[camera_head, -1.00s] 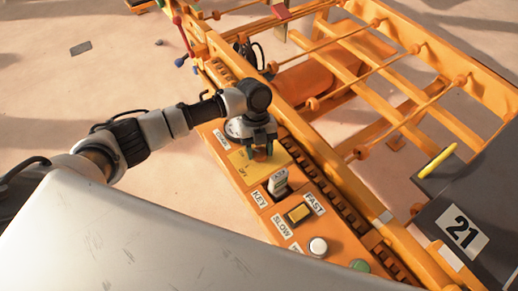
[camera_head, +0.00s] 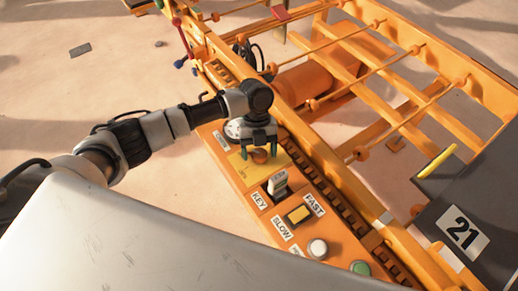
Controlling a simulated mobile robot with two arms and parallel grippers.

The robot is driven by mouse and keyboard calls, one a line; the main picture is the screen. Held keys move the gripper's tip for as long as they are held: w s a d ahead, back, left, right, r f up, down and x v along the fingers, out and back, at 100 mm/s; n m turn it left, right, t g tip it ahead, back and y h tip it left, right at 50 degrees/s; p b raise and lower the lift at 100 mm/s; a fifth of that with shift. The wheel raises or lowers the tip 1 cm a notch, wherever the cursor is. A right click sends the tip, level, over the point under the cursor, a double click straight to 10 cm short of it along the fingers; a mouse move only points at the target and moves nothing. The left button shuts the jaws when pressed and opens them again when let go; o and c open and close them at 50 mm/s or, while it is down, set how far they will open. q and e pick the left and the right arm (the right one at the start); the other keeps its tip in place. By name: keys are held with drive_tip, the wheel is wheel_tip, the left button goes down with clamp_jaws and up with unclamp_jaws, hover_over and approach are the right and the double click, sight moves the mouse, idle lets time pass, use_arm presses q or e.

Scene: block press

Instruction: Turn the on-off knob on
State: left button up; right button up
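An orange-red round knob (camera_head: 261,156) sits on a yellow plate (camera_head: 245,173) at the far end of the orange control panel, which I take to be the on-off knob. My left gripper (camera_head: 259,153) points down over it. Its two fingers stand apart, one on each side of the knob, with a visible gap to it. The gripper looks open and holds nothing. The plate's small markings are too small to read, so I cannot tell the knob's setting. My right gripper is not in view.
The orange machine rail (camera_head: 330,170) runs close along the panel's right side.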

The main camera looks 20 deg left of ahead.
use_arm(q)
drive_tip(key=v, duration=1)
drive_tip(key=shift+r, duration=0.4)
